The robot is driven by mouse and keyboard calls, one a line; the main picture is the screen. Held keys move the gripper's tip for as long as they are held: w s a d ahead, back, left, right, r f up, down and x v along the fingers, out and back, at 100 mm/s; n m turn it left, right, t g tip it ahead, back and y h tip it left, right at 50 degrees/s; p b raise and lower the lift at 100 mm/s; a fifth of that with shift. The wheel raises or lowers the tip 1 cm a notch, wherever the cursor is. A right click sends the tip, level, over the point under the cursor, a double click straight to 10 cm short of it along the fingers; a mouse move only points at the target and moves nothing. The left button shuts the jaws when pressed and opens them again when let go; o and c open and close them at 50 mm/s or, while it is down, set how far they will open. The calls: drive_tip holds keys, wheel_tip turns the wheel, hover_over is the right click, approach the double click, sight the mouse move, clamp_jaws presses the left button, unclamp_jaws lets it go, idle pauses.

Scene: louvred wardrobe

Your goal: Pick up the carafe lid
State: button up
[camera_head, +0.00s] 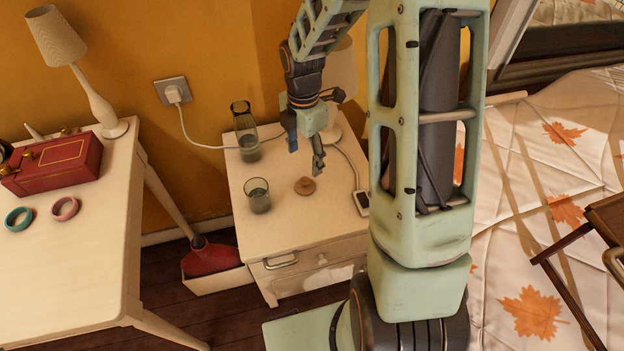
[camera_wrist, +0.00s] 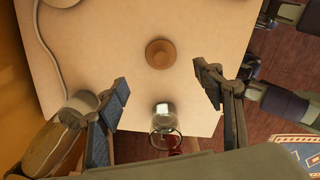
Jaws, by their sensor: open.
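The carafe lid (camera_head: 305,186) is a small round brown piece with a knob, lying on the pale nightstand (camera_head: 290,235). In the wrist view the lid (camera_wrist: 160,54) lies above the middle, beyond the fingertips. My gripper (camera_head: 306,157) is open and empty above the nightstand, pointing down, with the lid below and apart from it. In the wrist view my gripper (camera_wrist: 162,82) shows its two fingers spread left and right. The glass carafe (camera_head: 245,132) with a dark neck stands open at the back left of the nightstand.
A drinking glass (camera_head: 258,195) stands left of the lid; it also shows between the fingers in the wrist view (camera_wrist: 163,118). A phone (camera_head: 362,201) with a cord lies at the right edge. A lamp stands behind. The front of the nightstand top is clear.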

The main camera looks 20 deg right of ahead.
sight(305, 180)
wheel_tip(305, 180, down, 10)
drive_tip(key=shift+a+b, duration=0.1)
drive_tip(key=shift+b, duration=1.05)
drive_tip(key=shift+s, duration=0.15)
drive_tip(key=c, duration=1.1)
